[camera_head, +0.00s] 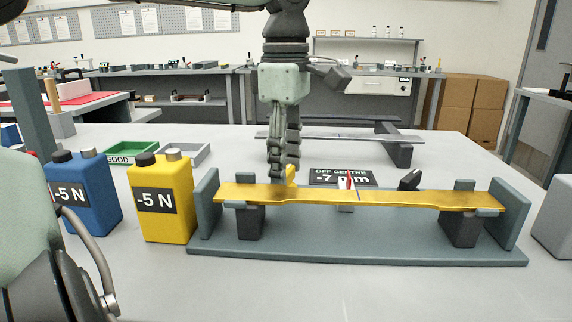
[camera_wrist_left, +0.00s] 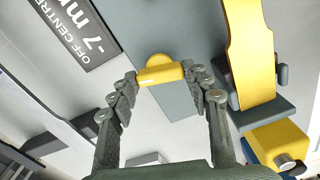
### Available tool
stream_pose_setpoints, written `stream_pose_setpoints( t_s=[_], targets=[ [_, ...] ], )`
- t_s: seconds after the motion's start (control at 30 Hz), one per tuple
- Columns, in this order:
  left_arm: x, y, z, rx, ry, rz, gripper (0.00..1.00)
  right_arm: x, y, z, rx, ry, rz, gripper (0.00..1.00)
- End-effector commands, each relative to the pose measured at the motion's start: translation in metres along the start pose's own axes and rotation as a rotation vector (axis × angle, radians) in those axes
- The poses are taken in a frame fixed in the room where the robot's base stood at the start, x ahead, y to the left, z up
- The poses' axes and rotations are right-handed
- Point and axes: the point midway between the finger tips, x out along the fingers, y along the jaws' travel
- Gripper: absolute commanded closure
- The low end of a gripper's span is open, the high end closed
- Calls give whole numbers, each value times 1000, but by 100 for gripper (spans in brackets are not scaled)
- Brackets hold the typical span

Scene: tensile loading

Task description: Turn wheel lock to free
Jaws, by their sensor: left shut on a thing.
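My left gripper (camera_head: 284,172) points down behind the left part of the grey fixture (camera_head: 350,245). Its two fingers are shut on a small yellow handle (camera_head: 291,175), which I take to be the wheel lock. In the left wrist view, the handle (camera_wrist_left: 160,75) is a short yellow bar with a rounded knob behind it, and the fingertips (camera_wrist_left: 158,82) touch its two ends. In the head view the fingers hide most of the handle. No marking for its locked or free position is readable. My right gripper is not in view.
A yellow bar (camera_head: 320,194) spans the fixture in front of the gripper. A sign (camera_head: 325,178) reading "OFF CENTRE -7 mm" stands just right, by a red pointer (camera_head: 349,181). Yellow (camera_head: 165,222) and blue (camera_head: 90,205) "-5 N" weights stand left. The front table is clear.

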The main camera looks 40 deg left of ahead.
Motion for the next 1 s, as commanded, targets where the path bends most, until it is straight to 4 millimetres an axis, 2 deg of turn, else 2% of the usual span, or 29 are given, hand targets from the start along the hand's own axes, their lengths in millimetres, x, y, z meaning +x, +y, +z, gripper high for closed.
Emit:
stream_pose_setpoints(
  t_s=[0.4, 0.97, 1.0],
  targets=[
    [-1, 1, -1, -194, 2, 3, 81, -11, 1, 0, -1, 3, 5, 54],
    [-1, 1, -1, -220, 2, 3, 81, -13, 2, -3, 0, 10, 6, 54],
    [-1, 1, -1, -220, 2, 3, 48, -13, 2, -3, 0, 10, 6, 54]
  ],
)
